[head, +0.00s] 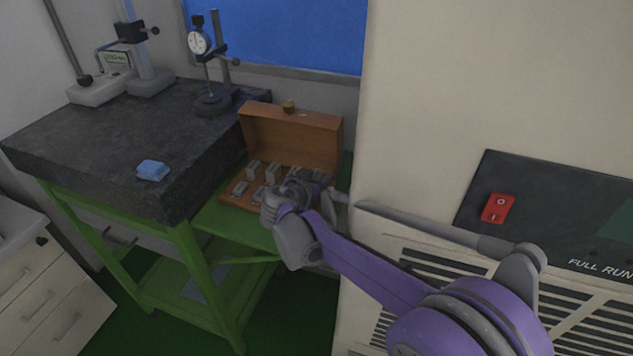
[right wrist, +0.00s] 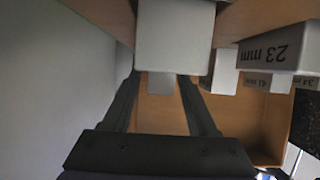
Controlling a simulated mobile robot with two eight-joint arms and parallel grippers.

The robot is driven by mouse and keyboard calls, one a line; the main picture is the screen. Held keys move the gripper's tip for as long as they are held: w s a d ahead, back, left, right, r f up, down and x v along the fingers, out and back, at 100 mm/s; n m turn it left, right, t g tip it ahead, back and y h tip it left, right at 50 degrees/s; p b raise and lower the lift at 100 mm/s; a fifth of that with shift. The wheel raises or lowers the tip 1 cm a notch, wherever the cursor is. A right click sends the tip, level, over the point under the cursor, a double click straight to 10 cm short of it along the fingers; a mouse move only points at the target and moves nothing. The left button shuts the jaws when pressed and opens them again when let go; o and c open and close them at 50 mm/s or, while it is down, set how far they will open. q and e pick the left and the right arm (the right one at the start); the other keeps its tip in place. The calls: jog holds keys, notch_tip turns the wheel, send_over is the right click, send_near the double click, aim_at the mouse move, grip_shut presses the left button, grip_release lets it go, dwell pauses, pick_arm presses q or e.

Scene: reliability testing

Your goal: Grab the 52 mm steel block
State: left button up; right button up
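A wooden case (head: 290,135) with its lid up holds several grey steel blocks, with one standing block (head: 272,174) left of my right gripper (head: 306,188). My right gripper is over the right part of the case and hides some blocks. In the right wrist view, its two dark fingers (right wrist: 160,80) are apart. A large unlabelled block face (right wrist: 175,35) lies at the fingertips and hides them partly. A narrower grey piece shows between the fingers, with gaps beside it. No 52 mm label is readable. My left gripper is out of view.
A granite table (head: 100,140) with a blue cloth (head: 152,170) and dial gauge (head: 200,43) stands left. A beige machine (head: 440,100) stands close right.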

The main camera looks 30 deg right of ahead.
grip_shut()
dwell(1.2)
